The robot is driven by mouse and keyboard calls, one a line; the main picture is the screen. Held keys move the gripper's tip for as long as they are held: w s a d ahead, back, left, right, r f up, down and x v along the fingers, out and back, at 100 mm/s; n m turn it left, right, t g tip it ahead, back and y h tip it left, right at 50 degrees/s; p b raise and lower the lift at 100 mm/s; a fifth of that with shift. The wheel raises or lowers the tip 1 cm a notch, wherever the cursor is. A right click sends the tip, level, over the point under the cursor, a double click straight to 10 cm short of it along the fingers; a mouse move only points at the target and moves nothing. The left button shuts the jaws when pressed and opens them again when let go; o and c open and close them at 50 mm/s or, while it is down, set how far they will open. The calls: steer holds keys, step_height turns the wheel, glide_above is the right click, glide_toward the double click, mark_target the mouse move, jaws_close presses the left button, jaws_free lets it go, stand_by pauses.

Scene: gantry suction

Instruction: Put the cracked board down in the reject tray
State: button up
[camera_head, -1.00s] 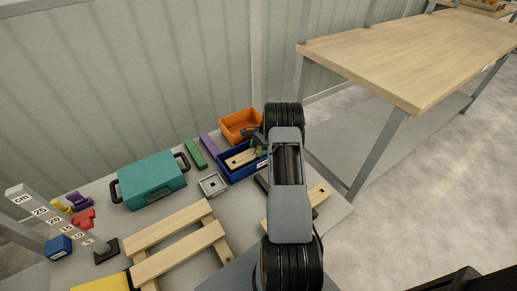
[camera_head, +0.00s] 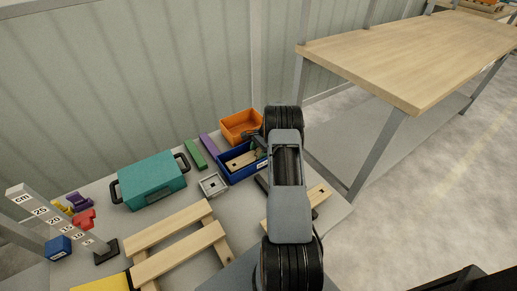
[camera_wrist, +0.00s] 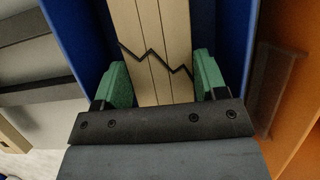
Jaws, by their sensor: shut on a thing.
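The cracked board (camera_wrist: 155,25) is a pale wooden board with lengthwise lines and a dark zigzag crack across it. My gripper (camera_wrist: 162,78) is shut on it, one green fingertip at each side edge. The board is inside a blue tray (camera_wrist: 72,35), with blue walls on both sides of it. In the head view the board (camera_head: 240,160) shows within the blue tray (camera_head: 245,173), and my arm covers the tray's right end. I cannot tell whether the board touches the tray floor, or whether this tray is the reject tray.
An orange bin (camera_head: 239,129) stands just behind the blue tray. A small square metal part (camera_head: 212,185), green and purple blocks and a teal case (camera_head: 151,181) lie to the left. Wooden slats (camera_head: 180,250) lie in front. A bare wooden table (camera_head: 420,60) stands at right.

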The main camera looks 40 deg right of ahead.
mark_target(255, 154)
steer(key=shift+f, duration=1.15)
steer(key=shift+r, duration=0.25)
steer(key=shift+s+d+r+p, duration=0.1)
steer(key=shift+r+p, duration=1.3)
steer(key=shift+r, duration=0.5)
steer(key=shift+r+p, duration=0.65)
steer(key=shift+r, duration=0.2)
steer(key=shift+f+b, duration=0.9)
steer(key=shift+f, duration=0.55)
